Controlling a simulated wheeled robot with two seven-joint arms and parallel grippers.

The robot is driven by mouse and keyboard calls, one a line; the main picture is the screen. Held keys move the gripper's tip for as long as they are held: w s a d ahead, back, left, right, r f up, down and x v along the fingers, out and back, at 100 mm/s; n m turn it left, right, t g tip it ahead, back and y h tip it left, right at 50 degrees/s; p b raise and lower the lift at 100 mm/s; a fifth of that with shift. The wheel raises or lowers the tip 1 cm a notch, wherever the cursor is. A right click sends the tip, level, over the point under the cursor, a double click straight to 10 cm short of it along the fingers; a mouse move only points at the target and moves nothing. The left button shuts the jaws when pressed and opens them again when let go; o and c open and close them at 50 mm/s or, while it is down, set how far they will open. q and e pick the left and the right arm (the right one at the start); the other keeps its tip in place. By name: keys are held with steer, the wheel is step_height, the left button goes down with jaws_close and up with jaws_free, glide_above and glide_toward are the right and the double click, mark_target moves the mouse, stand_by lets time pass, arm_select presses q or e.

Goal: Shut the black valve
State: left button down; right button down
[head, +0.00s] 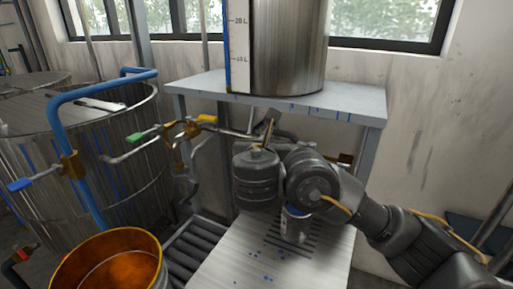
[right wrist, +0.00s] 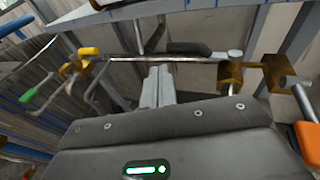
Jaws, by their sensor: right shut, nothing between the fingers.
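The black valve's lever (right wrist: 188,48) shows in the right wrist view, up and right of my fingertips. It runs left from a pale round cap above a brass body (right wrist: 230,76), roughly along the thin metal pipe. My right gripper (right wrist: 158,72) is shut and empty; its fingers point toward the pipe, with a gap in the picture between them and the lever. I cannot tell the depth between them. In the head view the right gripper (head: 268,128) is in front of the table's lower edge, and my arm hides most of the valve area. My left gripper is not in view.
A green-handled valve (head: 142,137) and a yellow-handled one (head: 207,118) are left of my gripper. An orange handle (right wrist: 308,142) is at right in the wrist view. A steel tank (head: 290,50) stands on the table (head: 355,98). A can (head: 294,226) and orange bucket (head: 60,280) are below.

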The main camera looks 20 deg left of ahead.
steer(key=s, duration=0.6)
steer(key=shift+a+r, duration=0.45)
steer(key=shift+s, duration=0.1)
